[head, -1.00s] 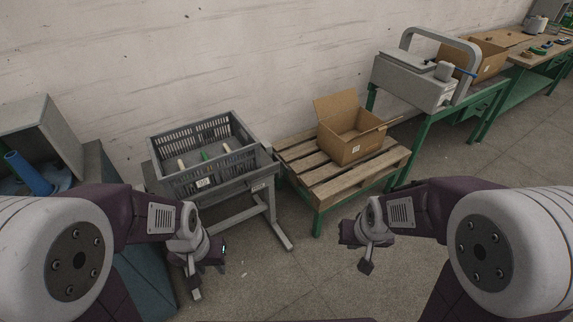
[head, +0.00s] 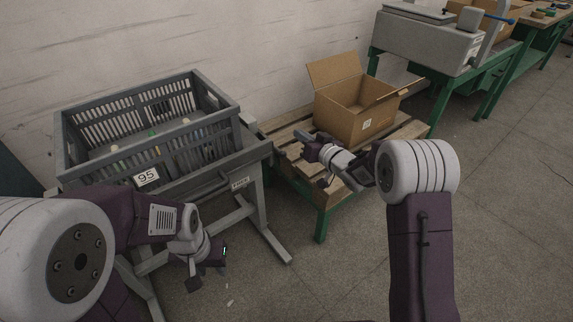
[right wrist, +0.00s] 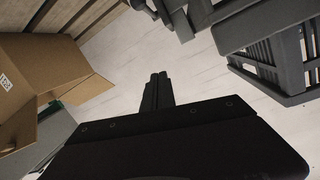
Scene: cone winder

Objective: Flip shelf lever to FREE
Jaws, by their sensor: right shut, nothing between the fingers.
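The grey stand (head: 258,215) carries a tilted shelf with a small label plate (head: 240,183) on its right front corner; the lettering is too small to read. A dark bar (head: 210,187) shows along the shelf's front edge; I cannot tell whether it is the lever or how it is set. My right gripper (head: 304,138) is right of the stand, above the pallet and apart from the shelf. In the right wrist view its fingers (right wrist: 158,90) are together and empty, with stand parts (right wrist: 178,15) beyond them. My left gripper (head: 208,272) hangs low before the stand, its jaws unclear.
A grey slatted crate (head: 148,178) marked 95 sits on the shelf with several cones inside. A wooden pallet (head: 285,150) on a green frame bears an open cardboard box (head: 365,125). A green bench (head: 440,100) stands at back right. Floor in front is clear.

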